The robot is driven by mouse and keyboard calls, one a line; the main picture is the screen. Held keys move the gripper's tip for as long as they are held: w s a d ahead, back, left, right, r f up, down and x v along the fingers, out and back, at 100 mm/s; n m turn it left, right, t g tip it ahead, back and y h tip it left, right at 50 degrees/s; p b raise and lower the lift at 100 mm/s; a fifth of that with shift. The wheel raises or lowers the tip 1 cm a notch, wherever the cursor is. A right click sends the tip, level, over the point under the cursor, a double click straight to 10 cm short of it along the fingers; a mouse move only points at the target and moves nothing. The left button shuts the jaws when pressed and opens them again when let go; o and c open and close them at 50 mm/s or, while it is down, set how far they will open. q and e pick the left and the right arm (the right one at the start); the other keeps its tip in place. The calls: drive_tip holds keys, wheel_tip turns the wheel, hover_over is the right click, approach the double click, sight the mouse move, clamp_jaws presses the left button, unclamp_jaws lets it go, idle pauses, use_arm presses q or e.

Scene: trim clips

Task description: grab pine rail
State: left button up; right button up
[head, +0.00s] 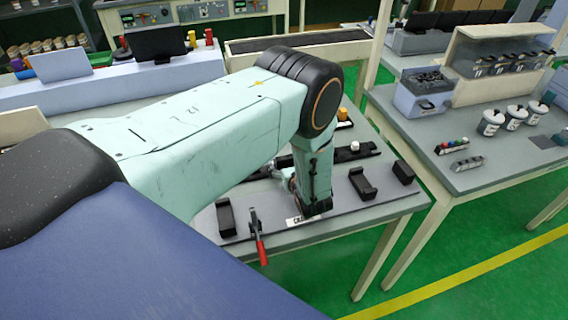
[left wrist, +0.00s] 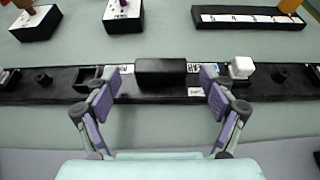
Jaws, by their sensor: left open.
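A long black rail (left wrist: 60,90) runs across the left wrist view, with sockets and small labels along it. Nothing on it is readable as pine. A plain black block (left wrist: 161,72) stands on the rail at the middle, and a white cube (left wrist: 241,67) sits to its right. My left gripper (left wrist: 159,82) is open, its purple pads on either side of the block with gaps. In the head view the rail (head: 372,151) and white cube (head: 355,146) show right of my forearm. My left gripper (head: 285,177) is mostly hidden there by the arm. My right gripper is not in view.
A red-handled clamp (head: 260,240) and black holders (head: 362,184) stand near the table's front edge. At the back in the wrist view are a long labelled black tray (left wrist: 250,24) and two black boxes (left wrist: 34,24). The right-hand table (head: 480,150) bears jars and bins.

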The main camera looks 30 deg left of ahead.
use_arm(q)
drive_tip(key=shift+w+a+f, duration=0.1)
drive_tip(key=shift+a, duration=0.1)
drive_tip(key=shift+d, duration=0.1)
drive_tip(key=shift+w, duration=0.1)
drive_tip(key=c, duration=1.5)
wheel_tip(320, 180, up, 10)
